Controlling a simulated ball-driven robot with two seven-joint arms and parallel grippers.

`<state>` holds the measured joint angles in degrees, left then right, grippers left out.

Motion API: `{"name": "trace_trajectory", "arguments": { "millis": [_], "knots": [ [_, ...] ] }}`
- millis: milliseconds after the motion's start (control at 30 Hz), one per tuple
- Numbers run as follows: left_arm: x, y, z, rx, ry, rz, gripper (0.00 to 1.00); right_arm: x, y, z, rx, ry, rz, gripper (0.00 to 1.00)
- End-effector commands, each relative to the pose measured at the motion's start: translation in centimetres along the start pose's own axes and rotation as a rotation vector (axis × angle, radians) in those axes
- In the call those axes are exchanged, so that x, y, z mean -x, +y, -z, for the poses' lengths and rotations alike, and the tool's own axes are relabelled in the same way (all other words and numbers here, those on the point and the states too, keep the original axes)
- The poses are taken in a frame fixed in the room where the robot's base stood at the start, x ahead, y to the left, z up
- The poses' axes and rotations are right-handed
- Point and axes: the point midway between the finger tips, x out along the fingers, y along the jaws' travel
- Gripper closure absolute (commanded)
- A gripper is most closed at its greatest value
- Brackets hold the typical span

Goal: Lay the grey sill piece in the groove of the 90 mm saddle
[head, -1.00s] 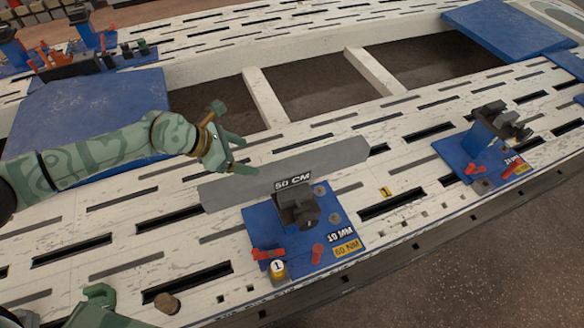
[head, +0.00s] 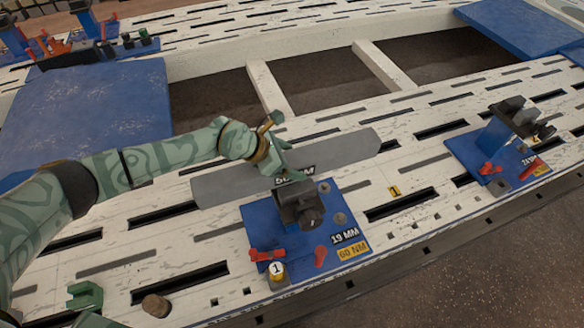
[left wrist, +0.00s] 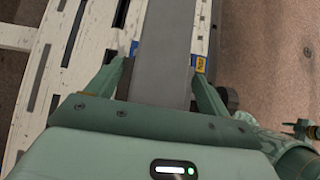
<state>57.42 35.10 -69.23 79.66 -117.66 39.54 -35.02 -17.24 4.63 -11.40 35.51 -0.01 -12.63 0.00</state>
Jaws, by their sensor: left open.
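The grey sill piece (head: 235,184) is a long flat grey bar lying on the white slotted bench, behind the near blue-based fixture. A "50 CM" label on it is partly hidden by my left gripper. My left gripper (head: 282,168) is open over the middle of the bar. In the left wrist view the bar (left wrist: 163,40) runs between its two spread fingers. The near fixture has a dark grey saddle block (head: 300,207) on a blue plate marked "19 MM" and "60 NM". I cannot read a 90 mm mark anywhere.
A second dark block (head: 518,117) on a blue plate stands at the right. A large blue panel (head: 90,115) lies at left.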

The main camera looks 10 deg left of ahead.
Motion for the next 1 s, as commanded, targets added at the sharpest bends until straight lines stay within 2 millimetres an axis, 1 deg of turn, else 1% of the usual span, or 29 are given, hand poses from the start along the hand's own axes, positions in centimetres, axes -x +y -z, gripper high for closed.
{"name": "trace_trajectory", "arguments": {
  "millis": [33, 233, 267, 300, 367, 400, 467, 500, 533, 567, 600, 867, 1000],
  "knots": [
    [-0.6, 0.0, 0.1, 0.001, 0.000, 0.000, 0.20, -0.4, 0.0, -0.1, 0.000, -0.003, 0.000, 0.64],
    [-0.4, 0.1, -0.1, -0.001, -0.001, -0.003, 0.20, -0.2, 0.1, 0.1, 0.000, 0.001, -0.001, 0.64],
    [-0.4, 0.1, -0.1, -0.001, -0.002, -0.003, 0.28, -0.2, 0.1, 0.1, 0.000, 0.001, -0.001, 0.64],
    [-0.4, 0.1, -0.1, -0.001, -0.002, -0.002, 0.39, -0.2, 0.1, 0.1, 0.000, 0.001, -0.001, 0.64],
    [-0.4, 0.1, -0.1, -0.001, -0.001, -0.002, 0.56, -0.2, 0.1, 0.1, 0.000, 0.001, -0.001, 0.64],
    [-0.4, 0.1, -0.1, -0.001, -0.001, -0.002, 0.67, -0.2, 0.1, 0.1, 0.000, 0.001, -0.001, 0.64],
    [-0.4, 0.1, -0.1, -0.001, -0.001, -0.002, 0.84, -0.2, 0.1, 0.1, 0.000, 0.001, -0.001, 0.64],
    [-0.4, 0.1, -0.1, -0.001, -0.001, -0.002, 0.95, -0.2, 0.1, 0.1, 0.000, 0.001, -0.001, 0.64],
    [-0.4, 0.1, -0.1, 0.000, -0.001, -0.002, 1.00, -0.2, 0.1, 0.1, 0.000, 0.001, -0.001, 0.64],
    [-0.4, 0.1, -0.1, 0.000, -0.001, -0.002, 1.00, -0.2, 0.1, 0.1, 0.000, 0.001, -0.001, 0.64],
    [-0.2, 0.2, -0.6, -0.004, -0.011, -0.006, 1.00, -0.2, 0.1, 0.1, 0.000, 0.001, -0.001, 0.64],
    [-0.1, 0.2, -0.6, -0.004, -0.010, -0.006, 1.00, -0.1, 0.1, 0.1, 0.001, 0.002, -0.001, 0.64],
    [0.4, 0.3, -1.2, -0.005, -0.011, -0.007, 1.00, 0.3, 0.1, 0.3, 0.001, 0.006, -0.001, 0.64]
  ]
}}
